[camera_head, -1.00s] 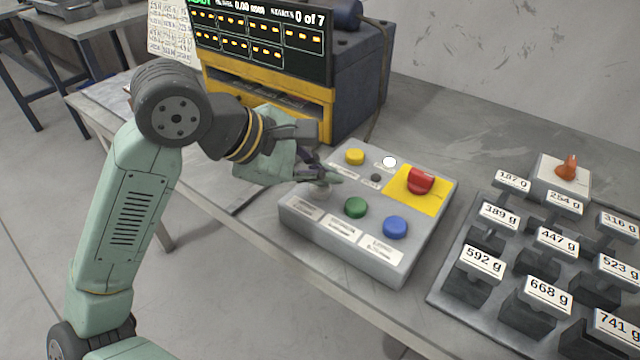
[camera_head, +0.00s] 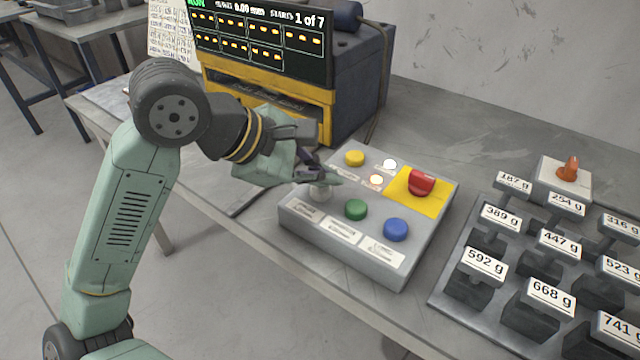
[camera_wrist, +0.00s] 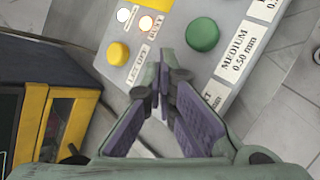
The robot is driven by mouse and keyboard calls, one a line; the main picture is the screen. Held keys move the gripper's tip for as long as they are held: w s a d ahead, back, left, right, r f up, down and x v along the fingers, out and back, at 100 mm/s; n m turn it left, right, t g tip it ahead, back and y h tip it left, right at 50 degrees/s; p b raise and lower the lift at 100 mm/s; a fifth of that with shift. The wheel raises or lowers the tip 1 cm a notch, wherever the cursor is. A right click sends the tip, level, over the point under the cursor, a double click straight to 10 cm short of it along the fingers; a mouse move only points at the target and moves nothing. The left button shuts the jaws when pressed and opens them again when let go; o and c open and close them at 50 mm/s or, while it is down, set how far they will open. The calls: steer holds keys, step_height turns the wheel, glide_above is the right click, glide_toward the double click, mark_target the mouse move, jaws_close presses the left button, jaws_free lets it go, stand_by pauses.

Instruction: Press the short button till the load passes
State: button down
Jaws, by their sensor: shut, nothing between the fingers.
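The short button is the pale, whitish button (camera_head: 320,192) at the left end of the grey control box (camera_head: 345,262) in the head view. My gripper (camera_head: 328,180) is shut and empty, with its fingertips right at the top of this button. I cannot tell for sure how far the button is pressed. In the wrist view the closed fingers (camera_wrist: 163,88) cover the button, and part of its label (camera_wrist: 213,98) shows beside them. The display (camera_head: 262,38) reads RUN and 1 of 7. The small lamp (camera_head: 376,181) on the box glows orange.
The green button (camera_head: 356,209) and blue button (camera_head: 396,229) sit to the right. A yellow button (camera_head: 354,158), a lit white lamp (camera_head: 390,164) and a red knob (camera_head: 421,182) on a yellow plate are farther back. Labelled weights (camera_head: 548,297) stand on a tray at right.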

mark_target(322, 191)
steer(key=shift+r, duration=0.5)
step_height(322, 191, up, 6)
steer(key=p, duration=0.3)
stand_by(1.5)
